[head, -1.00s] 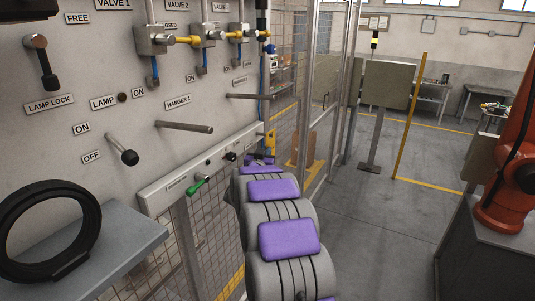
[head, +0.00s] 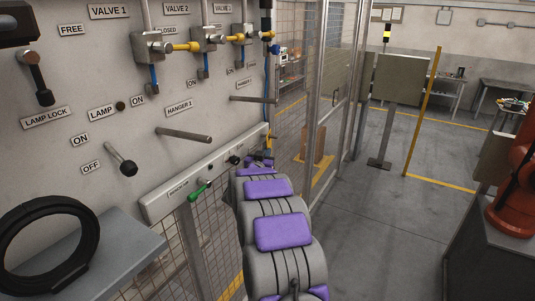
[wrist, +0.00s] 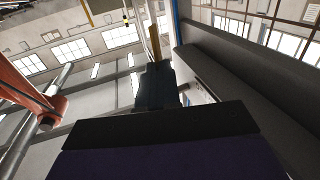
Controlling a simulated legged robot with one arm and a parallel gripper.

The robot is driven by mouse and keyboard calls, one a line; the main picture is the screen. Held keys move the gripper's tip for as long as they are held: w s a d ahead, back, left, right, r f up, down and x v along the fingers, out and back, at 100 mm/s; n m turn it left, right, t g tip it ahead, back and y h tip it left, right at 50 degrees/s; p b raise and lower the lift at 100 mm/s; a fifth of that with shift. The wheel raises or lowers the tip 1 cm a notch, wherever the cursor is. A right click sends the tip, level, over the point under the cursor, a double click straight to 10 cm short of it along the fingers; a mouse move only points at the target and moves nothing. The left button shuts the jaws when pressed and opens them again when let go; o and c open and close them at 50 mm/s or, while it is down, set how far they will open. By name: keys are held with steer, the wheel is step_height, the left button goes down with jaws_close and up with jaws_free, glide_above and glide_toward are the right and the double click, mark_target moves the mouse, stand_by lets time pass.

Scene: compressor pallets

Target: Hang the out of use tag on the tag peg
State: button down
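My gripper (head: 262,160) is at the far end of my purple-padded arm in the head view, close to the wall rail. A small yellow piece (head: 269,143) shows right at its end; it may be the out of use tag, but no writing is readable. In the wrist view, dark gripper parts (wrist: 157,85) fill the middle, and a thin yellow strip (wrist: 155,44) stands just beyond them. Whether the fingers hold it is unclear. I cannot tell which peg is the tag peg.
The pale rail (head: 160,205) carries a green handle (head: 200,190) and a black knob (head: 234,159). A black ring (head: 88,240) rests on a grey shelf (head: 135,255). Mesh fencing and a post (head: 312,100) stand beyond my gripper. The floor to the right is mostly open.

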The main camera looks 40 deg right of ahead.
steer(key=c, duration=1.8)
jaws_free()
steer(key=o, duration=0.5)
steer(key=shift+o, duration=0.2)
steer(key=v, duration=1.7)
steer(key=shift+a, duration=0.25)
steer(key=shift+s+f, duration=0.1)
steer(key=shift+f, duration=0.05)
